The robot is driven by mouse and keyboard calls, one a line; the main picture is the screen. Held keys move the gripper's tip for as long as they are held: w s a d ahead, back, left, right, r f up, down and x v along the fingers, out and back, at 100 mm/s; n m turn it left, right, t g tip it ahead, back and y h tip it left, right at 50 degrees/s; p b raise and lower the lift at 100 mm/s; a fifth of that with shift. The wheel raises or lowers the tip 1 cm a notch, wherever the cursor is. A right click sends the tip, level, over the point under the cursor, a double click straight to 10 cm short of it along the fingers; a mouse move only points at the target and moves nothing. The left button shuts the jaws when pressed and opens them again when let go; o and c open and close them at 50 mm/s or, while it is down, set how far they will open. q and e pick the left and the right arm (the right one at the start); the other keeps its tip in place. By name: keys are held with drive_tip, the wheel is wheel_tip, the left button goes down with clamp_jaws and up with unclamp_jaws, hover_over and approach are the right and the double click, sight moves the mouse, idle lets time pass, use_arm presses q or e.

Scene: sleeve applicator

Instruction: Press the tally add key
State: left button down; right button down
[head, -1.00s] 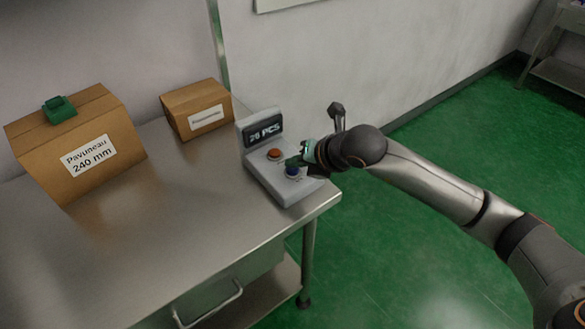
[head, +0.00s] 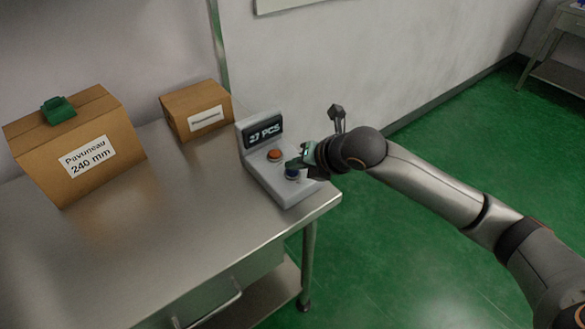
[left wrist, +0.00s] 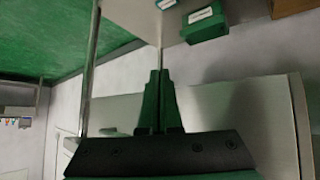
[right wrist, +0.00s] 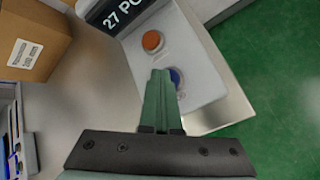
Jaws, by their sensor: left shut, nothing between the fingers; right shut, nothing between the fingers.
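The tally device (head: 288,188) is a light grey console near the right corner of the steel table. Its dark display (head: 264,131) reads "27 PCS". An orange key (head: 275,155) and a blue key (head: 292,173) sit on its sloped face. Both keys also show in the right wrist view, orange (right wrist: 152,41) and blue (right wrist: 176,77). My right gripper (head: 292,163) is shut and empty, its tips at the blue key and partly covering it; I cannot tell whether they touch. My left gripper (left wrist: 158,75) is shut and empty, away from the device.
A large cardboard box (head: 75,150) labelled "Pavuneau 240 mm", with a green clip-like item (head: 58,110) on top, and a smaller box (head: 196,110) stand at the back of the table (head: 170,235). The table's front middle is clear.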

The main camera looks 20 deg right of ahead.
sight(296, 174)
drive_tip(key=shift+r+p, duration=0.3)
drive_tip(key=shift+r, duration=0.4)
drive_tip(key=shift+r, duration=0.2)
drive_tip(key=shift+r+p, duration=1.45)
drive_tip(key=shift+r, duration=0.95)
drive_tip(key=shift+f, duration=0.1)
drive_tip(key=shift+s, duration=0.1)
